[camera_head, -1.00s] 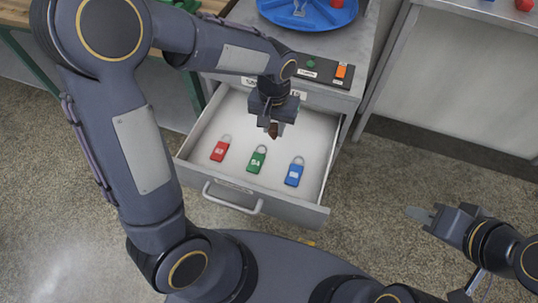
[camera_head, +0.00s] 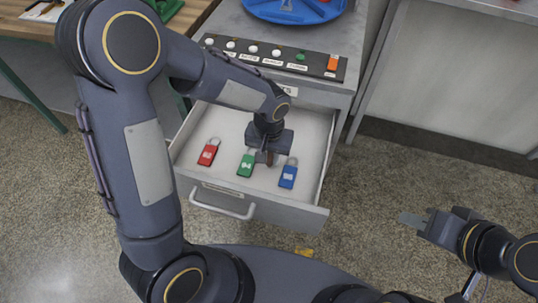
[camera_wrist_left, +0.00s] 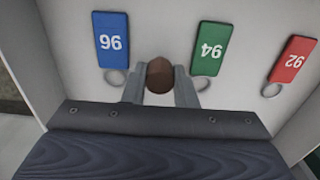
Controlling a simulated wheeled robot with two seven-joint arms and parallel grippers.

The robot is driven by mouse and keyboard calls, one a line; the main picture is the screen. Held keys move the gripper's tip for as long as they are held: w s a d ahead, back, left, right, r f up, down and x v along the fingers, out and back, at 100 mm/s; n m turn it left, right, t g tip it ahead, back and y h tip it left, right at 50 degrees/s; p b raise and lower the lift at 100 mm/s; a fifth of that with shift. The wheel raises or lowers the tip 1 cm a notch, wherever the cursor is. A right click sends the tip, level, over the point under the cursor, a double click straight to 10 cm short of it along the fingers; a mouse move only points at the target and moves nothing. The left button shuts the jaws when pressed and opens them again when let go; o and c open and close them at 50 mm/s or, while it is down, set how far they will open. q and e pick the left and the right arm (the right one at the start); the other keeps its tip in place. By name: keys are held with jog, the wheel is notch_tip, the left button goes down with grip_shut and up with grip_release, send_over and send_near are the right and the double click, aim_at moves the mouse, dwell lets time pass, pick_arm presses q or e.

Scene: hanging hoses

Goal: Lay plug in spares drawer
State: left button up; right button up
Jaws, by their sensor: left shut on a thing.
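The spares drawer (camera_head: 210,187) is pulled open below the bench top. My left gripper (camera_head: 265,159) points down inside it, toward its rear half. It is shut on a brown plug (camera_wrist_left: 159,76), whose rounded end shows between the two fingers in the left wrist view. The plug is low, close to the drawer floor; I cannot tell whether it touches. My right gripper (camera_head: 412,219) is out over the floor at the right, away from the drawer; its finger gap cannot be made out.
A red tag (camera_head: 208,153), a green tag (camera_head: 246,164) and a blue tag (camera_head: 288,174) lie on the drawer floor. The plug is between the blue and green ones. A switch panel (camera_head: 270,55) and a blue round tray (camera_head: 295,10) are above.

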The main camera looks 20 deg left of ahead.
pick_arm(q)
jog(key=shift+r, duration=0.1)
jog(key=o, duration=1)
jog(key=shift+c, duration=0.2)
